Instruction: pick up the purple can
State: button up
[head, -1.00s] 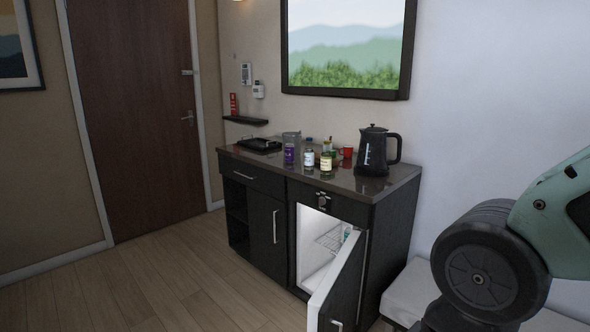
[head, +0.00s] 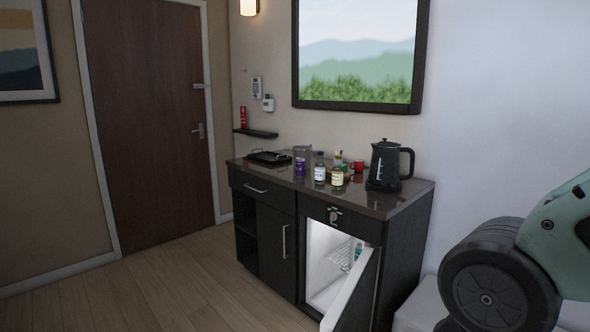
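The purple can (head: 300,167) stands upright on the dark vanity top (head: 392,203), near its front edge and left of the middle. A bottle with a white label (head: 320,172) stands just right of it, and a clear container (head: 303,152) stands behind it. Only a green and black part of my arm shows at the right edge of the head view. My gripper is out of the frame.
A black kettle (head: 385,167), a red mug (head: 358,166), a yellow-labelled bottle (head: 337,177) and a black tray (head: 268,158) share the top. The mini-fridge door (head: 352,295) hangs open at the front right. The wooden floor (head: 180,285) at left is clear.

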aim_at(300, 161)
jog(key=i+j+u, duration=0.4)
jog(key=i+u, duration=0.45)
jog(key=i, duration=0.2)
jog(key=i+j+u, duration=0.15)
jog(key=i, duration=1.1)
jog(key=i+z, duration=0.3)
jog(key=i+j+z, duration=0.3)
jog(key=i, duration=0.2)
jog(key=i+j+z, duration=0.15)
jog(key=i+z, duration=0.15)
jog(key=i, duration=0.1)
